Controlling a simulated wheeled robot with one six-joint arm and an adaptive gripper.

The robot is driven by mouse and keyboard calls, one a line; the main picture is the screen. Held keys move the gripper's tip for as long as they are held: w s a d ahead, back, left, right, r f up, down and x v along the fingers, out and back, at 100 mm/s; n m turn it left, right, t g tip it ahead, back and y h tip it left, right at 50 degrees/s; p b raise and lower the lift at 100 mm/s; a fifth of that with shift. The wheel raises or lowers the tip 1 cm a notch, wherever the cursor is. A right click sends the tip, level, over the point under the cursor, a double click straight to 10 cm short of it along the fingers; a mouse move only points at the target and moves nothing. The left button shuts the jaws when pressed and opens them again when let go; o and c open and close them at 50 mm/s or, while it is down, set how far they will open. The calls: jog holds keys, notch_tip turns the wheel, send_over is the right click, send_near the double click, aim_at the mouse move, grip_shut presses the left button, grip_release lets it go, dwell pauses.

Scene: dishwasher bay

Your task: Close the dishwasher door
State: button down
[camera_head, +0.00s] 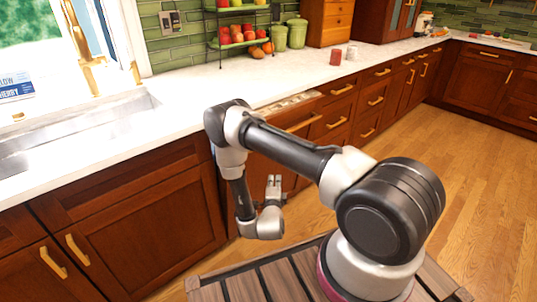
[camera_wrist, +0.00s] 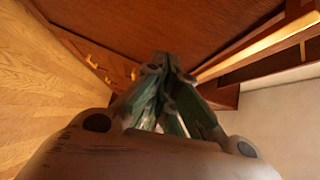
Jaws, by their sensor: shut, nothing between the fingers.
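The dishwasher door (camera_head: 262,166) is a dark wood panel under the counter, partly hidden behind my arm in the head view. Its long gold handle (camera_head: 304,123) runs near the top. The door looks slightly ajar: a strip of the light interior (camera_head: 288,104) shows between its top edge and the counter. My gripper (camera_head: 273,186) is shut and empty, pointing up low in front of the door. In the wrist view the fingers (camera_wrist: 172,68) are together below the wood front (camera_wrist: 150,25), with the gold handle (camera_wrist: 255,48) to the right. I cannot tell whether they touch the door.
The white counter (camera_head: 215,92) runs above the cabinets, with a sink (camera_head: 75,135) at left. Wood floor (camera_head: 470,190) is clear at right.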

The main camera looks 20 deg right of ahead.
jog(key=w+d+r, duration=0.1)
jog(key=w+r, duration=0.1)
jog(key=w, duration=0.4)
jog(key=w+d+r+m+t, duration=0.1)
jog(key=w+r, duration=0.1)
jog(key=w, duration=0.4)
jog(key=shift+w+d+r+h, duration=0.25)
jog(key=shift+w+h, duration=0.15)
